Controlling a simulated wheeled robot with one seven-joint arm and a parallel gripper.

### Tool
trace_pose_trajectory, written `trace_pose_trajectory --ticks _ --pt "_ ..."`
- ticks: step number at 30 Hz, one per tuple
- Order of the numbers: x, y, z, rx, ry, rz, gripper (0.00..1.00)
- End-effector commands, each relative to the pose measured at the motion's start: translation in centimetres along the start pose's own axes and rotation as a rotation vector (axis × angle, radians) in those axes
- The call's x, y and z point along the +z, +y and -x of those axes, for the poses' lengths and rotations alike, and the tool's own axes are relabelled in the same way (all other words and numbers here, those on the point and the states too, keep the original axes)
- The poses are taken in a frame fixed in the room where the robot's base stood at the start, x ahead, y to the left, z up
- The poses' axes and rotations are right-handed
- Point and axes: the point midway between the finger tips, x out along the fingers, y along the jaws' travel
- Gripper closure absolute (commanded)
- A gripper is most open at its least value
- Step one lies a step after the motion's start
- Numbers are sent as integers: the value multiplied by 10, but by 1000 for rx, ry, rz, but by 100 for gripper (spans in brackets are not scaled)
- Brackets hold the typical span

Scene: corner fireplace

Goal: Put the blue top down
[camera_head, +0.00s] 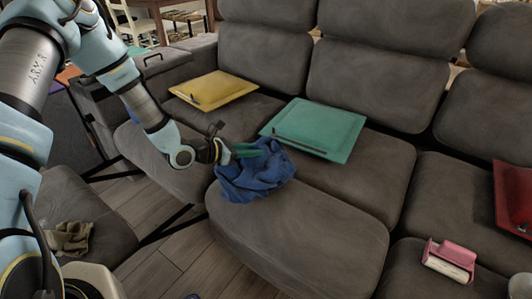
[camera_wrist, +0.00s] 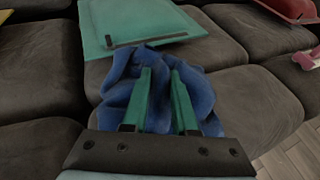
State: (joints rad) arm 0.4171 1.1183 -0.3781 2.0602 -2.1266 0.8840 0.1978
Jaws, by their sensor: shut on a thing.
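The blue top (camera_head: 256,176) is a crumpled cloth at the left front of the grey sofa seat in the head view. My gripper (camera_head: 246,151) reaches it from the left, and its green fingers are on the top. In the wrist view the blue top (camera_wrist: 206,95) bunches around and between the two green fingers (camera_wrist: 162,90). The gripper is shut on the top. The top is at or just over the front edge of the seat cushion; I cannot tell whether the cushion bears its weight.
A green tray (camera_head: 316,129) lies on the sofa (camera_head: 310,235) just behind the top, and a yellow tray (camera_head: 214,89) lies farther left. A red item (camera_head: 513,195) and a pink-and-white item (camera_head: 450,259) are at the right. A beige cloth (camera_head: 68,238) lies at lower left. The front middle cushion is clear.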

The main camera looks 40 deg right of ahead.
Motion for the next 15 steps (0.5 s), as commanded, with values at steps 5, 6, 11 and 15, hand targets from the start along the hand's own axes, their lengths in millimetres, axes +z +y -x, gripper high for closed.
trace_pose_trajectory --ticks 5,6,11,15 --pt "-2 0 -18 -1 -1 0 100" --pt "-2 0 -25 -2 -1 -1 100" --pt "-9 0 -46 0 -1 1 100" --pt "-10 0 -51 1 -1 0 100"
